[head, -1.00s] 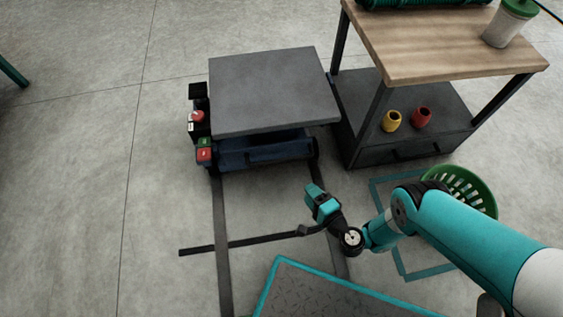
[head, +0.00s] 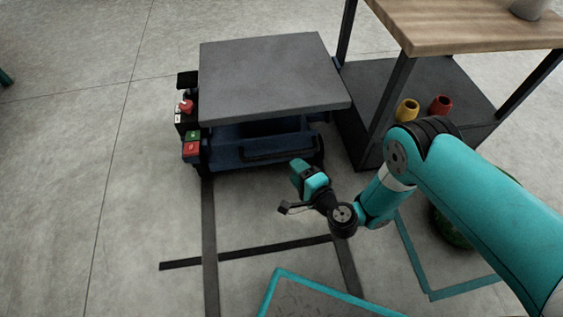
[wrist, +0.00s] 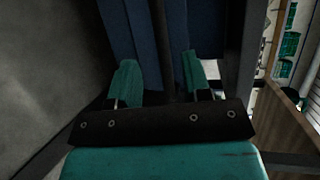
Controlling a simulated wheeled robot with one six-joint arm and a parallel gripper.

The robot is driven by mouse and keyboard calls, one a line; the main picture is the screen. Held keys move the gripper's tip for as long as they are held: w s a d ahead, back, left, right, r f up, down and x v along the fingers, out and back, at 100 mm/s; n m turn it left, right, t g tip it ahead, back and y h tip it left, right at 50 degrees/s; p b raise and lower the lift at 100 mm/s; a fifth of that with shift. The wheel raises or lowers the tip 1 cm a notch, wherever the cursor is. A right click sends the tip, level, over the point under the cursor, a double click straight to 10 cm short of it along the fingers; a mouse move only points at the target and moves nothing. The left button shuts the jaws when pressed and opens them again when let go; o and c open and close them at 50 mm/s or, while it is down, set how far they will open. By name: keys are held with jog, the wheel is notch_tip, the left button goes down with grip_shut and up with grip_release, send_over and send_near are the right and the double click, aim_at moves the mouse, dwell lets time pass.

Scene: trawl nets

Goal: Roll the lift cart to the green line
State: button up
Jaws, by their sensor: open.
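The lift cart (head: 270,75) has a flat grey top over a dark blue base and stands across two dark floor strips. A dark handle bar (head: 277,149) runs along its near side. My gripper (head: 303,173) is just in front of the cart's near right side, below the handle in the picture. In the wrist view my gripper (wrist: 158,78) is open, its two teal fingers apart. The blue base (wrist: 125,35) fills the view ahead, and a dark bar (wrist: 161,45) lies in line with the gap; I cannot tell whether it is between the fingers. No clearly green line shows.
A control box with a red button (head: 186,106) and green and red switches is on the cart's left. A wood-topped workbench (head: 460,30) stands close at right. A dark cross strip (head: 245,250) and a teal floor outline (head: 330,290) lie in front. Floor at left is clear.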

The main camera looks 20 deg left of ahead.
aim_at(281, 153)
jog(key=shift+b+x, duration=3.8)
jog(key=shift+x, duration=0.35)
jog(key=shift+r, duration=0.1)
grip_shut()
